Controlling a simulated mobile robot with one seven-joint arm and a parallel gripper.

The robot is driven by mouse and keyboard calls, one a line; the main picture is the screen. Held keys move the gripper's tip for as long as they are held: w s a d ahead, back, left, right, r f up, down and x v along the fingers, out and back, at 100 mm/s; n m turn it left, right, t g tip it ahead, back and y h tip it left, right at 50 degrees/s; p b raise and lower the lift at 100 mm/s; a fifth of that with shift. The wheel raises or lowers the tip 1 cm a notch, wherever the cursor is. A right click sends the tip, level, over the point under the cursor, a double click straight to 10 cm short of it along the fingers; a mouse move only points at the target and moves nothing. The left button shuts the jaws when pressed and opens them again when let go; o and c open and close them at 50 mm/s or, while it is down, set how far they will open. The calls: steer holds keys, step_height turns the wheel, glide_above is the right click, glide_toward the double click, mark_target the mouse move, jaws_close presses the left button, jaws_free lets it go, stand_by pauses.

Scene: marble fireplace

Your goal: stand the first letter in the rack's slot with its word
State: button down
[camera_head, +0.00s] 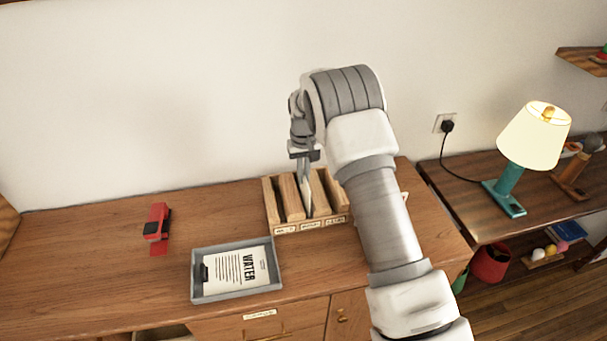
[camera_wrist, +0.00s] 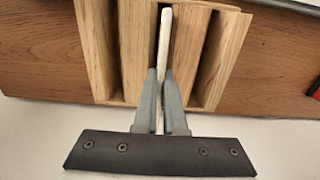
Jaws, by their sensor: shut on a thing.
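The wooden rack (camera_head: 287,199) stands at the back of the desk, with upright dividers and three small labels on its front, too small to read. It also shows in the wrist view (camera_wrist: 133,50). My gripper (camera_head: 306,163) points down over the rack and is shut on a thin pale letter (camera_head: 308,197). In the wrist view, my gripper (camera_wrist: 162,85) pinches the letter (camera_wrist: 164,40), seen edge-on in the middle slot between two dividers. The letter's lower edge is hidden. Another letter, headed WATER (camera_head: 240,271), lies in the grey tray (camera_head: 285,282).
A red and black object (camera_head: 157,224) stands on the desk left of the tray. The desk (camera_head: 95,245) is clear on the left. The wall (camera_head: 150,100) is close behind the rack. A lit lamp (camera_head: 535,135) stands on the side table at right.

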steer(key=shift+f+b, duration=0.7)
steer(key=shift+f, duration=0.4)
steer(key=c, duration=0.9)
jaws_free()
steer(key=shift+r+p, duration=2.25)
steer(key=shift+r, duration=2.15)
steer(key=shift+r, duration=0.1)
